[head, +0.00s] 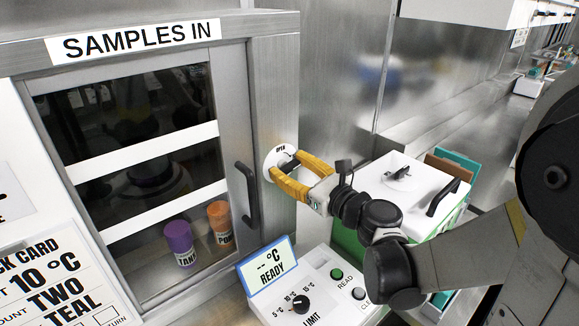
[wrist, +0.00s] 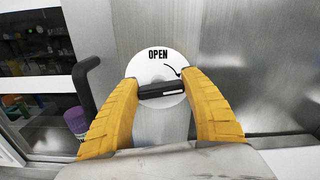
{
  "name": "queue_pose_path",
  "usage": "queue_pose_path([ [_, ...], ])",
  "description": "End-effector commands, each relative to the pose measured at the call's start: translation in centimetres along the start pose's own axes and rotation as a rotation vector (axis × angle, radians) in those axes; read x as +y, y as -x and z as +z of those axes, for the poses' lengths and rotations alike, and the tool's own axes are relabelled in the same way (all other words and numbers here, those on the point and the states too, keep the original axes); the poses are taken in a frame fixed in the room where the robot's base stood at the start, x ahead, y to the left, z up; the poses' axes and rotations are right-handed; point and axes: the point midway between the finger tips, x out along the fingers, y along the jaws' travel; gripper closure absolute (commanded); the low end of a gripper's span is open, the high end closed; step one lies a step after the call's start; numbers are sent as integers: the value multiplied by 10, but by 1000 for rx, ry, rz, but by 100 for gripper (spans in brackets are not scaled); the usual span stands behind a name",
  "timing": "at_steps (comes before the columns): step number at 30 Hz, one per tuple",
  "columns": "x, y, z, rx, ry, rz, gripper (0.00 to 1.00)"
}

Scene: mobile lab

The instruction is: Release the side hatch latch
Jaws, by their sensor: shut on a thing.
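The latch is a round white plate marked OPEN with a curved arrow, seen in the head view (head: 279,152) and the wrist view (wrist: 158,64). A dark bar-shaped knob (wrist: 161,91) with a white stripe crosses it, tilted slightly. My gripper, with yellow fingers, shows in the head view (head: 288,170) and the wrist view (wrist: 162,92). Its fingers are shut on the two ends of the knob. The latch sits on the metal wall right of the hatch (head: 140,150), a glazed door labelled SAMPLES IN with a black handle (head: 247,195). The hatch looks closed.
Behind the glass stand a purple jar (head: 180,243) and an orange jar (head: 220,222). Below is a control box (head: 318,290) with a READY display. A white-lidded green box (head: 400,190) stands right of my gripper, close to my arm. A task card (head: 60,285) is at lower left.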

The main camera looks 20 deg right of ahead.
Motion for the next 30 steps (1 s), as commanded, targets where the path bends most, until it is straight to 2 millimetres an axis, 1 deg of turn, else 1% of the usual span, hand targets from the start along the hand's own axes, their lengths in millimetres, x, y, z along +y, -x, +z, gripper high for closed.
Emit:
queue_pose_path([
  [30,6,0,0,0,951,0,76],
])
